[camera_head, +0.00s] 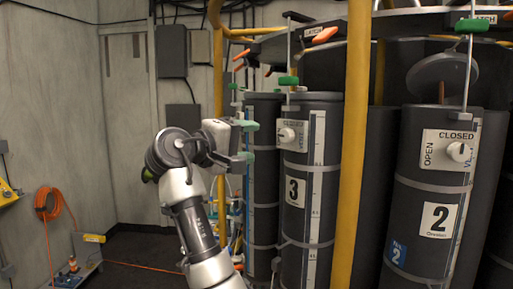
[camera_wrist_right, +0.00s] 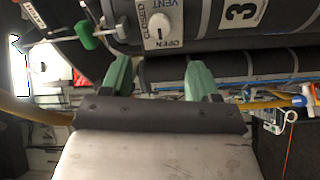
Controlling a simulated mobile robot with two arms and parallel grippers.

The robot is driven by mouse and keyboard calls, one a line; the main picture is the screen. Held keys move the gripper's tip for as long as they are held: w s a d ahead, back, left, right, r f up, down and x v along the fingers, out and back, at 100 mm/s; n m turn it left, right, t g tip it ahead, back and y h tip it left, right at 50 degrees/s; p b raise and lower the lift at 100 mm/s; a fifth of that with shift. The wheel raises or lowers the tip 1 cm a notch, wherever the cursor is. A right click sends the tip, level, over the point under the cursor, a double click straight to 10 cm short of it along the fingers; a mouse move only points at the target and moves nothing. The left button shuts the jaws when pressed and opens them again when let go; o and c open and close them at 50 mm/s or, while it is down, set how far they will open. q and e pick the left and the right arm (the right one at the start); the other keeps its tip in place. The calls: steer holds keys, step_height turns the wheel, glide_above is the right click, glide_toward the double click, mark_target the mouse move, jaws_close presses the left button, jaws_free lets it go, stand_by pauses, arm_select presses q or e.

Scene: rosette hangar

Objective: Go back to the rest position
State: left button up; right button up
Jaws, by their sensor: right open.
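My right gripper (camera_head: 247,141) is raised at the middle of the head view, its two green fingers apart and empty, just left of the dark cylinder marked 3 (camera_head: 293,215). In the right wrist view (camera_wrist_right: 160,76) the green fingers also stand apart with nothing held between them. I cannot tell whether a finger touches a cylinder. My left gripper does not show.
Cylinder 2 (camera_head: 412,240) stands at the right, with a yellow post (camera_head: 354,130) before the rack. Cylinder 3 has a white vent knob (camera_head: 287,135) and a green-handled lever (camera_head: 289,80). An orange hose (camera_head: 48,203) hangs on the left wall.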

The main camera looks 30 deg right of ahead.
stand_by(0.4)
